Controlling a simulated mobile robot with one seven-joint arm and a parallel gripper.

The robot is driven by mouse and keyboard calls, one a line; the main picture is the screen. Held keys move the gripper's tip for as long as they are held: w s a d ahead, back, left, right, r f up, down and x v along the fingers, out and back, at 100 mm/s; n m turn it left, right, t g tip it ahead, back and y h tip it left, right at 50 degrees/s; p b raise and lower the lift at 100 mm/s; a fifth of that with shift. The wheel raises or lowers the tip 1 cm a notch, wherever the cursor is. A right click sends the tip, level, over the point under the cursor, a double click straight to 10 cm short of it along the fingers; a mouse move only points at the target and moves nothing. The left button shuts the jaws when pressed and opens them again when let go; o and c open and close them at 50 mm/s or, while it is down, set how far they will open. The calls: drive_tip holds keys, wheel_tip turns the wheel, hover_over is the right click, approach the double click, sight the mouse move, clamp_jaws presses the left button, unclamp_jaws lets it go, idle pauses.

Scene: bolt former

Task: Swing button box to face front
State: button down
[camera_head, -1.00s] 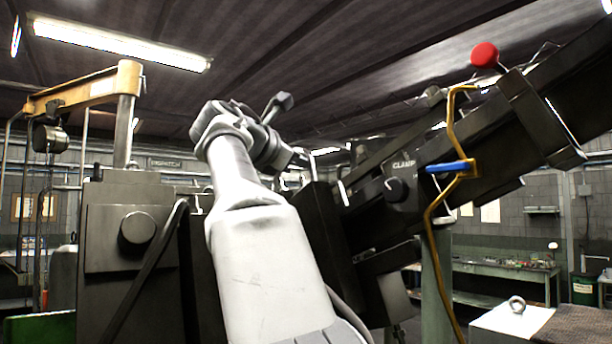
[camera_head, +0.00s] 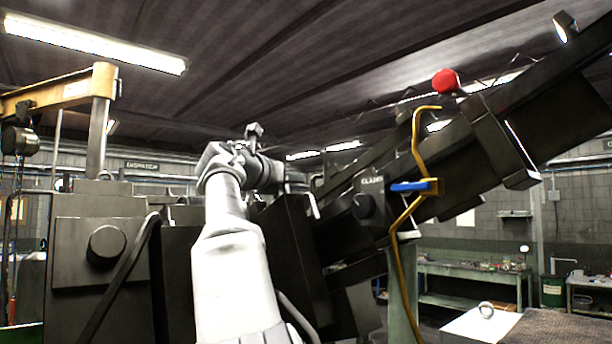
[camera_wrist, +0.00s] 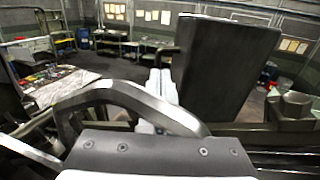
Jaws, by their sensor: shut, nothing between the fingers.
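A dark, flat-sided box (camera_wrist: 225,65) stands close beyond my gripper in the wrist view. It shows no buttons on the side in view, so I cannot tell for sure that it is the button box. In the head view a dark slab-like box (camera_head: 290,240) stands just right of my arm; I cannot tell whether it is the same one. My gripper (camera_wrist: 130,92) shows at the bottom of the wrist view, shut and empty. In the head view my gripper (camera_head: 254,131) is small at the far end of my arm, above the dark machine. I see no clear contact with a box.
The dark machine body (camera_head: 100,245) fills the left. A slanted dark beam (camera_head: 480,130) rises right, with a red ball (camera_head: 446,80), a blue lever (camera_head: 410,187) and a yellow pipe (camera_head: 400,215). A light-topped block (camera_head: 480,325) and a workbench (camera_head: 470,270) stand at the right.

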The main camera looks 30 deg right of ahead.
drive_tip(key=p+x, duration=0.1)
drive_tip(key=x, duration=0.4)
drive_tip(key=shift+w+d+p, duration=0.2)
drive_tip(key=shift+d+p, duration=0.1)
drive_tip(key=shift+p, duration=0.1)
drive_tip(key=shift+a, duration=0.15)
drive_tip(key=shift+w, duration=0.15)
